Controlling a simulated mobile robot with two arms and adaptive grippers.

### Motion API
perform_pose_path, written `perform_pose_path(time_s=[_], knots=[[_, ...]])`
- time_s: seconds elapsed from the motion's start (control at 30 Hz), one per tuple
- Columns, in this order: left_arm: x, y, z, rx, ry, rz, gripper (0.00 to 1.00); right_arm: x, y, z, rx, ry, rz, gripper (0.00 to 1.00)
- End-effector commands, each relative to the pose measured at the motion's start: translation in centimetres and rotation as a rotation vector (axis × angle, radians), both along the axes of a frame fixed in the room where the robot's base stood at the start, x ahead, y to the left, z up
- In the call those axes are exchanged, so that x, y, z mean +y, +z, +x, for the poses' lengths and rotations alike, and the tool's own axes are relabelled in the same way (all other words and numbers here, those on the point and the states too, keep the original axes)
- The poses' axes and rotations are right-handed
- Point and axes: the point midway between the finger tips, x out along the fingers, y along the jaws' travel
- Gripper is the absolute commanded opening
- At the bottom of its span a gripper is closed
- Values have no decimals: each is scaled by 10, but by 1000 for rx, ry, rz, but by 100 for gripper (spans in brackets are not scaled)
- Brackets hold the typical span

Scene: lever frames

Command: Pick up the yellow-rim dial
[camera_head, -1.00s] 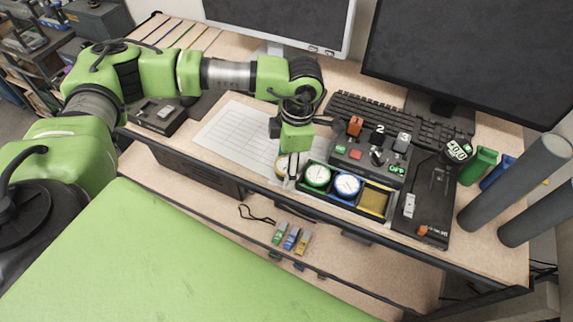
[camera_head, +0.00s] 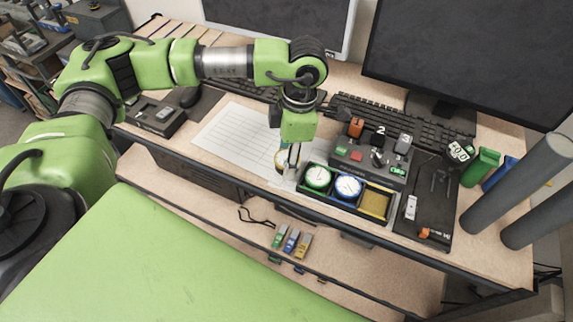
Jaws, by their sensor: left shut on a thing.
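The yellow-rim dial (camera_head: 280,160) is a small round dial partly hidden behind my left gripper's fingers. My left gripper (camera_head: 290,166) points down at the left end of the black tray and is shut on the yellow-rim dial. I cannot tell whether the dial is clear of the desk. A green-rim dial (camera_head: 317,177) and a blue-rim dial (camera_head: 348,187) sit in the tray (camera_head: 334,203), to the right of the gripper. The tray's right compartment (camera_head: 374,203) has a yellow floor and is empty. My right gripper is not in view.
A control box (camera_head: 368,160) with numbered levers stands behind the tray. A black panel (camera_head: 428,205) lies to its right, beside a green container (camera_head: 479,166) and grey cylinders (camera_head: 515,190). A white sheet (camera_head: 236,135) lies left of the gripper. Keyboards and monitors stand behind.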

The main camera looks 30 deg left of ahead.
Motion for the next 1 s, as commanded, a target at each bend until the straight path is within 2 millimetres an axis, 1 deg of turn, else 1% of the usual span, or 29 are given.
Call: perform_pose_path(time_s=[0.03, 0.27, 0.3, 0.4, 0.5, 0.7, 0.83, 1.0], knots=[[-8, 5, -5, -3, -9, -4, 16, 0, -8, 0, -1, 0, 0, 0], [-38, 52, -32, -5, -11, -2, 16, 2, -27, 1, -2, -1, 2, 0], [-46, 54, -40, -3, -12, -1, 16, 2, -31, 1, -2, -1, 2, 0], [-63, 64, -55, -2, -12, -1, 16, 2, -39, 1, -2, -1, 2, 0], [-76, 74, -67, -3, -10, -1, 16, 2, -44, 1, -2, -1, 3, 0], [-94, 86, -84, -1, -7, -1, 16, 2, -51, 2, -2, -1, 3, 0], [-99, 90, -89, 0, -4, 0, 16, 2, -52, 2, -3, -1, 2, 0], [-101, 92, -91, 1, -9, 0, 16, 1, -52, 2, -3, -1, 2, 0]])
